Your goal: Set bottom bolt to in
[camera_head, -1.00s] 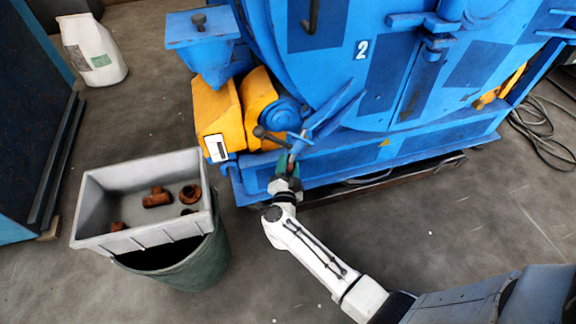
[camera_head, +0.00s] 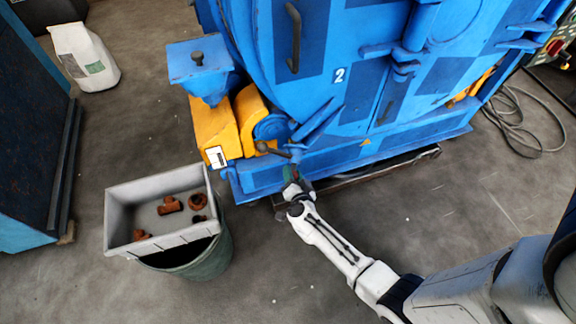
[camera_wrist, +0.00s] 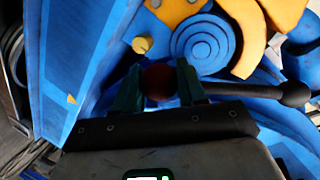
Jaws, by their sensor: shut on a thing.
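The blue drum machine (camera_head: 372,100) stands with its door shut as far as I can see. My gripper (camera_head: 293,175) is low at its front edge, below a blue bracket (camera_head: 318,122). In the wrist view, the two dark green fingers of my gripper (camera_wrist: 158,88) are shut on a dark red round knob (camera_wrist: 159,82), which I take as the bottom bolt's handle. The bolt's shaft is hidden behind the knob and fingers, so I cannot tell its position.
A grey bin (camera_head: 120,217) with rusty pipe fittings (camera_head: 171,205) rests on a dark green barrel (camera_head: 207,262) at the left. Yellow guards (camera_head: 213,127) flank the machine's left. A cable (camera_head: 520,125) lies on the floor at right. Floor in front is clear.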

